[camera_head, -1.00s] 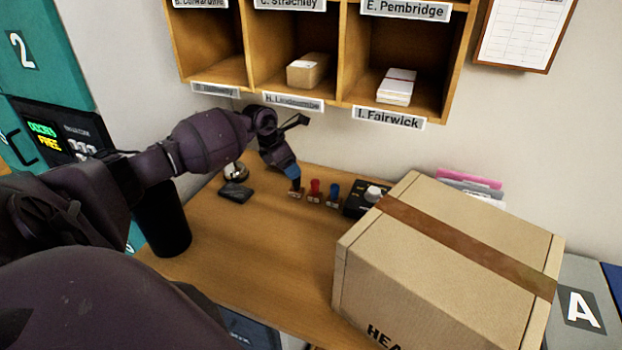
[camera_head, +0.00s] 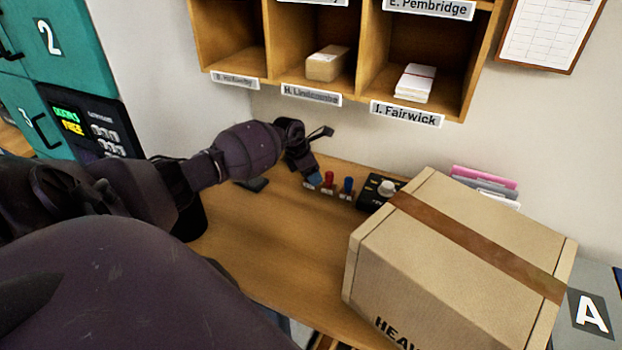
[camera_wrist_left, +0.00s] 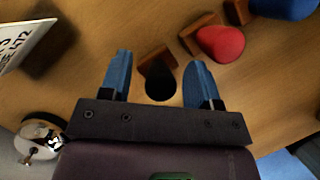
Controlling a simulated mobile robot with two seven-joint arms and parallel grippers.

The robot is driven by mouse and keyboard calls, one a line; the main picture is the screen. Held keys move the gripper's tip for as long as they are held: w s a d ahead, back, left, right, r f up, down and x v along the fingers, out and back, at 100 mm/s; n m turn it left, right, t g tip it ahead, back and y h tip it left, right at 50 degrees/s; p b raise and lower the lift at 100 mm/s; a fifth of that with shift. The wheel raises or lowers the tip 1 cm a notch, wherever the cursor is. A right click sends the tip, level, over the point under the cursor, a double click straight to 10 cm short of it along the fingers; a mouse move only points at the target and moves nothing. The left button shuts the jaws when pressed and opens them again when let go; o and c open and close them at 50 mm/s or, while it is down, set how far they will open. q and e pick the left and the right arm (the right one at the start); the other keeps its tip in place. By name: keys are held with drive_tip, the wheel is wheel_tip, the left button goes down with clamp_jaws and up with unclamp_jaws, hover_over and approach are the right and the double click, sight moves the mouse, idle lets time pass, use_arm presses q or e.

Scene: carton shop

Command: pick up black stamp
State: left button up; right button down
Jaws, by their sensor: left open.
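The black stamp (camera_wrist_left: 160,82) stands on the wooden desk between the two blue fingers of my left gripper (camera_wrist_left: 161,68) in the left wrist view. The fingers are open, one on each side of its dark handle, and I see a gap on both sides. In the head view my left gripper (camera_head: 314,178) is low at the left end of the stamp row and hides most of the black stamp. The red stamp (camera_head: 328,180) and blue stamp (camera_head: 348,187) stand to its right. The red stamp also shows in the wrist view (camera_wrist_left: 221,43). My right gripper is out of view.
A large taped carton (camera_head: 440,255) fills the desk's right side. A dark device with a pale knob (camera_head: 381,190) stands beside the blue stamp. Pigeonholes (camera_head: 352,100) hang above. The desk's middle is clear.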

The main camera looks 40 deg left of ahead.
use_arm(q)
drive_tip(key=shift+c, duration=0.3)
drive_tip(key=c, duration=1)
drive_tip(key=shift+o, duration=0.2)
drive_tip(key=shift+r, duration=0.15)
drive_tip(key=shift+s+r, duration=0.15)
drive_tip(key=r, duration=0.2)
drive_tip(key=r+b, duration=0.1)
drive_tip(key=r, duration=0.3)
drive_tip(key=shift+s+d+r+b, duration=0.1)
drive_tip(key=shift+s+r+b, duration=0.05)
drive_tip(key=shift+s+b, duration=0.2)
drive_tip(key=s+d, duration=0.3)
drive_tip(key=s, duration=0.6)
drive_tip(key=s+d+b, duration=0.1)
drive_tip(key=s+d, duration=0.1)
drive_tip(key=s, duration=0.7)
drive_tip(key=shift+d, duration=0.4)
drive_tip(key=shift+r, duration=0.1)
